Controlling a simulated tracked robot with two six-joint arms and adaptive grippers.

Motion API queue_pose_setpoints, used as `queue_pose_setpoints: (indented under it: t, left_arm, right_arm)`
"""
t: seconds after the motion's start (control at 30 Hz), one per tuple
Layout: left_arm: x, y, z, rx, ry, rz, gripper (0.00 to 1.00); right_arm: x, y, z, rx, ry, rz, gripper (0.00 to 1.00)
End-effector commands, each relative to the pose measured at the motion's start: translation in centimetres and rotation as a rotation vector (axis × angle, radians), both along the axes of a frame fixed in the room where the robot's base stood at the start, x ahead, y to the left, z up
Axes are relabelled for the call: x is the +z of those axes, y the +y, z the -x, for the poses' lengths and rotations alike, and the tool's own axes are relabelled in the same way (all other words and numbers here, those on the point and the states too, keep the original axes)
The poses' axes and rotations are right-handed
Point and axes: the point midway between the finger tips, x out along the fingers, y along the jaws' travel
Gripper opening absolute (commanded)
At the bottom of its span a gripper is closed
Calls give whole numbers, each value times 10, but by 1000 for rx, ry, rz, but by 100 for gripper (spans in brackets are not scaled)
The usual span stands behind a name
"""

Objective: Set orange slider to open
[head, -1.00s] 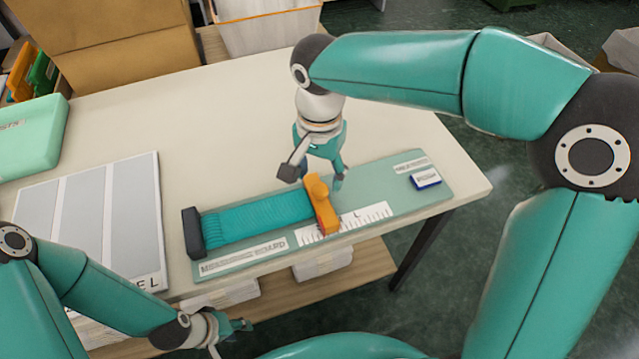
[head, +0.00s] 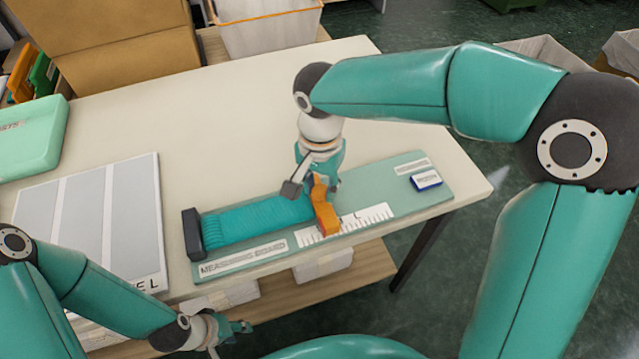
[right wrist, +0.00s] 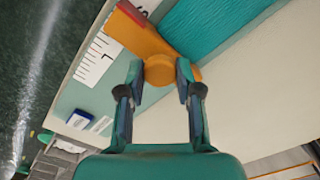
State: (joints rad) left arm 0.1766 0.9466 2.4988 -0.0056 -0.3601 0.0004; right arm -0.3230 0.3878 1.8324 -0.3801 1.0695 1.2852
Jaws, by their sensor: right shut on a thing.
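The orange slider (head: 327,215) lies across the measuring board (head: 400,197), at the right end of the teal knitted piece (head: 258,217). A white ruler scale (head: 368,216) runs along the board's front edge there. My right gripper (head: 318,185) is down at the slider's back end, its fingers partly hiding the knob. In the right wrist view, the slider's round knob (right wrist: 158,71) is between the two fingertips, and the gripper is shut on it. My left gripper (head: 242,327) is low at the table's front edge, away from the board; its finger opening is too small to judge.
A dark end block (head: 193,234) stands at the board's left end. A blue-and-white block (head: 426,180) lies on the board's right part. A grey-panelled sheet (head: 90,220) and a mint case (head: 30,138) are at left. The table behind the board is clear.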

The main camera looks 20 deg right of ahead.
Motion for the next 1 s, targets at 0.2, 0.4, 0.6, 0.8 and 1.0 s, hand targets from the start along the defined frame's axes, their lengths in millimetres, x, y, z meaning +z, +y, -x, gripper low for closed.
queue_pose_setpoints:
  t: [0.2, 0.4, 0.6, 0.8, 1.0]
  left_arm:
    - [0, 0, 0, 0, 0, 0, 40]
    - [-2, 0, 0, 0, 0, 0, 40]
    - [-4, 0, 0, 0, 0, 0, 40]
    - [-3, 0, 0, 0, 0, 0, 40]
    - [-2, 0, 0, 0, 0, 0, 40]
  right_arm:
    - [0, 0, 0, 0, -1, -1, 0]
    - [0, -22, -2, -5, -1, -1, 0]
    - [0, -79, -4, -10, -2, -2, 0]
    - [1, -128, -6, -6, -4, -1, 0]
    - [1, -144, -6, 1, -4, 0, 0]
